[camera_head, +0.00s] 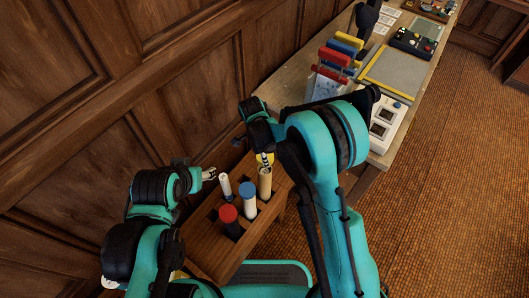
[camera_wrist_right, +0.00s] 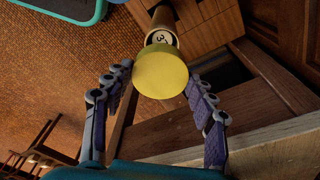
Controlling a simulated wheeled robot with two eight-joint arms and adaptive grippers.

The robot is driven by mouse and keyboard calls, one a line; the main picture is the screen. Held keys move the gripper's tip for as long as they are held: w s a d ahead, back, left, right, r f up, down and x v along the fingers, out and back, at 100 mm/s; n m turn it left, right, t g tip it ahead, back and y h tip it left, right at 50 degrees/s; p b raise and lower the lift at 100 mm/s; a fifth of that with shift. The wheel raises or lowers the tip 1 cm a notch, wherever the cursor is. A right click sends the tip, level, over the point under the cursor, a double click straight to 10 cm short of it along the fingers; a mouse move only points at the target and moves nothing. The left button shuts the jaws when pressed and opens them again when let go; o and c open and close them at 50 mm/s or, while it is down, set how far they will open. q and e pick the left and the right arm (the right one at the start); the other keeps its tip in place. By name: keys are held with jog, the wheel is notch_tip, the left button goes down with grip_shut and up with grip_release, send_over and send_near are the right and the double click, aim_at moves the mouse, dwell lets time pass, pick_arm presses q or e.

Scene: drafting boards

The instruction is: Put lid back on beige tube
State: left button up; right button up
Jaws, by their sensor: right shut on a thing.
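The yellow lid (camera_wrist_right: 161,76) is between the fingertips of my right gripper (camera_wrist_right: 160,80), which is shut on it. In the head view the lid (camera_head: 263,157) is at the top of the beige tube (camera_head: 265,183); I cannot tell whether they touch. The tube also shows behind the lid in the wrist view (camera_wrist_right: 163,18), with a round white label marked 3 (camera_wrist_right: 160,38). The tube stands in a wooden rack (camera_head: 207,254). My left gripper (camera_head: 210,173) is near a slim white tube (camera_head: 225,186); its fingers are too small to judge.
A blue-capped tube (camera_head: 248,193) and a red-capped tube (camera_head: 229,218) stand in the rack near the beige tube. The wooden bench (camera_head: 285,88) beyond holds coloured racks (camera_head: 338,58) and a grey board (camera_head: 398,72). A panelled wall (camera_head: 165,80) is on the left.

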jog(key=shift+f+b, duration=2.1)
jog(key=shift+f, duration=1.1)
jog(key=shift+f+b, duration=0.15)
jog(key=shift+b, duration=0.5)
jog(key=o, duration=1.3)
jog(key=shift+r+p, duration=2.15)
jog(key=shift+r, duration=1.4)
